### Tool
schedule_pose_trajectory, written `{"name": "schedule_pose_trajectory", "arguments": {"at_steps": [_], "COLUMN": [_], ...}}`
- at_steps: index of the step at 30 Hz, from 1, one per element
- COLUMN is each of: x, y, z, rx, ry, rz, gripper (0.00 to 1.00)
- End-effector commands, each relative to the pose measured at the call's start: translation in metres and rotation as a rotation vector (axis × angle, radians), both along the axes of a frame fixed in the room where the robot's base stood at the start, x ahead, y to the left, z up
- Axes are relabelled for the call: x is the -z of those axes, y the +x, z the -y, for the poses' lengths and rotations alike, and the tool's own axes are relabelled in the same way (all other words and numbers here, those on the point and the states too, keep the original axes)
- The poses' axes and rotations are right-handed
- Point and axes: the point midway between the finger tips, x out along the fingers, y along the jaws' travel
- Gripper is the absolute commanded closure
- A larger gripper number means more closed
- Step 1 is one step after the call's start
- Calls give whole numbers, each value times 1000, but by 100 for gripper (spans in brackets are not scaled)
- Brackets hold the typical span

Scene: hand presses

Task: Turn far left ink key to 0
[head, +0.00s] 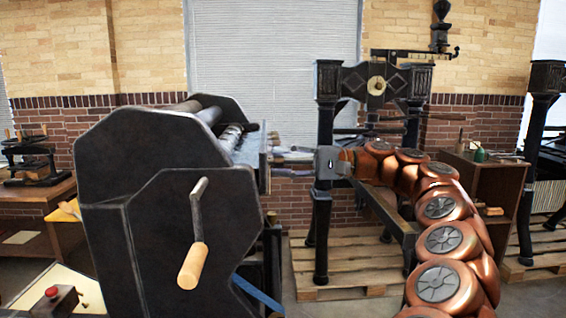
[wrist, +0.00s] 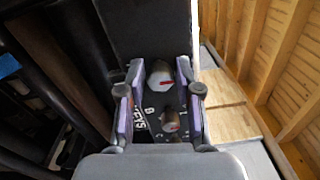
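In the wrist view two ink keys show on a dark panel between my gripper's fingers. The lower ink key (wrist: 171,122) is a brownish knob with a red mark. White lettering and small scale marks lie beside them. I cannot tell which key is the far left one. My gripper (wrist: 160,85) is open, its fingers on either side of the keys with no clear grip. In the head view my gripper (head: 284,159) reaches the right side of the black press (head: 160,200).
The press has a crank with a wooden handle (head: 193,266) facing me and rollers on top. A black iron hand press (head: 325,180) stands behind my arm on a pallet (head: 340,262).

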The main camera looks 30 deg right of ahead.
Motion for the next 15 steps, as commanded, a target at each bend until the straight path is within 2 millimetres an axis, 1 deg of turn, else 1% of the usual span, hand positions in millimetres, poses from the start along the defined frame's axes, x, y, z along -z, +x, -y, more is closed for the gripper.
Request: {"name": "schedule_pose_trajectory", "arguments": {"at_steps": [1,3,4,11,15], "x": [0,0,0,0,1], "y": [0,0,0,0,-1], "z": [0,0,0,0,3], "rx": [0,0,0,0,1], "ry": [0,0,0,0,1], "rz": [0,-1,-1,-1,-2], "gripper": [57,50,49,49,49]}}
